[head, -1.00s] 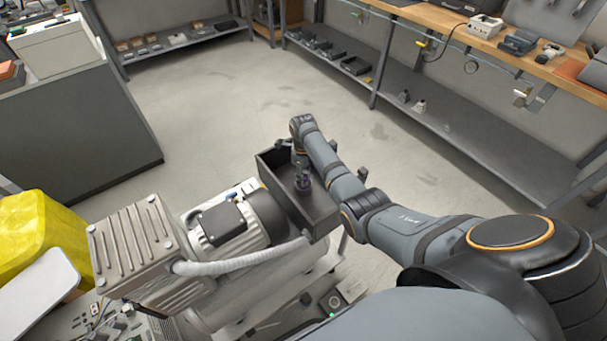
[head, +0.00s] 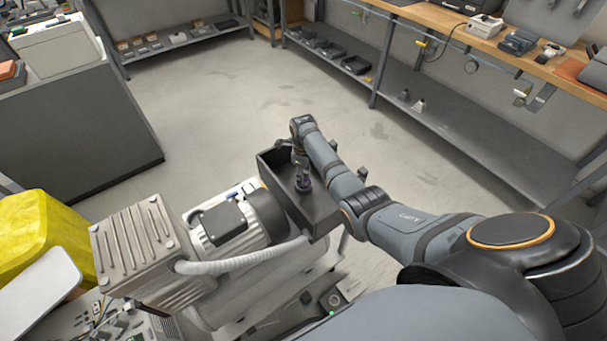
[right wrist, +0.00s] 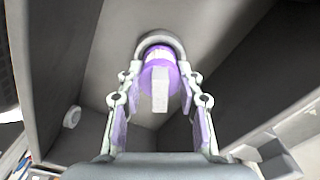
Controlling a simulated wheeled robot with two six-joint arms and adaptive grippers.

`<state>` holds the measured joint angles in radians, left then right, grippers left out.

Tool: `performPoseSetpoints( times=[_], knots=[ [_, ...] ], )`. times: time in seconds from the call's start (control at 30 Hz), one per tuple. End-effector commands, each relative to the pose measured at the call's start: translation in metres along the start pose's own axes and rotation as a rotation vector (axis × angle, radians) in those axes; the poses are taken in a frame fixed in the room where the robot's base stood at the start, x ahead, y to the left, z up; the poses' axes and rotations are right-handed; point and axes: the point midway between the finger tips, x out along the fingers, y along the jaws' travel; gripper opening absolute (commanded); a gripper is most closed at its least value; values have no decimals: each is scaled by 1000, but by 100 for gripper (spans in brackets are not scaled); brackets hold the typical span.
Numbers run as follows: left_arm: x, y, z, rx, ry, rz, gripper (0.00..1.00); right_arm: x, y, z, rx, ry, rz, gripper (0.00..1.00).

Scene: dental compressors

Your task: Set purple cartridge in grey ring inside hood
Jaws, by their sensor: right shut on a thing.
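The purple cartridge (right wrist: 158,58), with a pale band, is between the fingertips of my right gripper (right wrist: 160,82), which is shut on it. The grey ring (right wrist: 160,37) curves around the far end of the cartridge in the right wrist view. I cannot tell how deep the cartridge sits in it. The hood (head: 325,214) is a dark open box beside the motor, and my right gripper (head: 303,181) reaches down into it. My left gripper is not in view.
The ribbed compressor (head: 138,240) and its motor (head: 225,225) stand left of the hood, with a pale hose (head: 240,262) in front. The hood's walls (right wrist: 62,60) rise close around the gripper. The floor (head: 220,100) behind is clear.

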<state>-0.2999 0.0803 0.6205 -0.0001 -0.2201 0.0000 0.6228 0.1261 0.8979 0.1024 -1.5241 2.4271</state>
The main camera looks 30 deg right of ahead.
Motion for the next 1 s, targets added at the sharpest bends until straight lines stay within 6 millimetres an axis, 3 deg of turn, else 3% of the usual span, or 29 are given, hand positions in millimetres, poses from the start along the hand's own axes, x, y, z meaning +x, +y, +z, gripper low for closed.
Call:
performPoseSetpoints(
  times=[0.77,0.8,0.87,1.0],
  knots=[
    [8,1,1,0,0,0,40,13,0,0,0,0,0,4],
    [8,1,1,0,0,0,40,12,0,0,0,0,0,38],
    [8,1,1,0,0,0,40,12,0,0,0,0,0,45],
    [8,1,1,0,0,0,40,12,0,0,0,0,0,45]
  ],
)
